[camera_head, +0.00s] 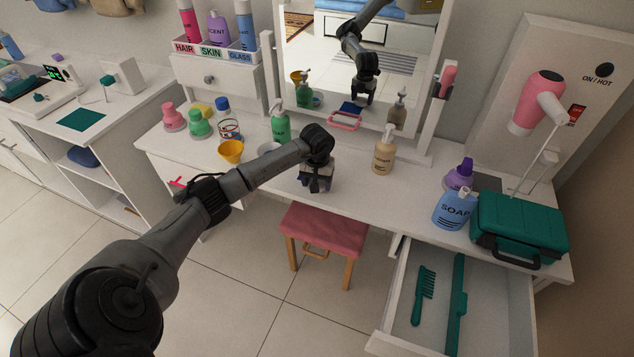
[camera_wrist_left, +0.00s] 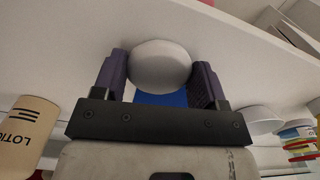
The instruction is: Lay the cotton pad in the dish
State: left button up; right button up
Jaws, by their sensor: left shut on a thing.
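My left gripper (camera_head: 316,186) hangs over the white dressing table in the head view. In the left wrist view its two fingers (camera_wrist_left: 160,75) are shut on the white round cotton pad (camera_wrist_left: 160,62), one finger on each side. A white dish (camera_head: 268,148) stands to the left of the gripper in the head view, partly hidden behind my arm. The dish also shows in the left wrist view (camera_wrist_left: 258,120), to the right of the gripper and apart from the pad. A blue surface (camera_wrist_left: 163,98) shows behind the pad. My right gripper is not in view.
A lotion bottle (camera_head: 384,152) stands right of the gripper, a green pump bottle (camera_head: 280,124) behind my arm. A yellow cup (camera_head: 231,151) is farther left. The mirror (camera_head: 370,60) stands behind. A drawer (camera_head: 455,300) is open at front right; a pink stool (camera_head: 323,233) is below.

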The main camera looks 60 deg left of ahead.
pick_arm(q)
jog(key=o, duration=0.9)
jog(key=shift+f, duration=0.1)
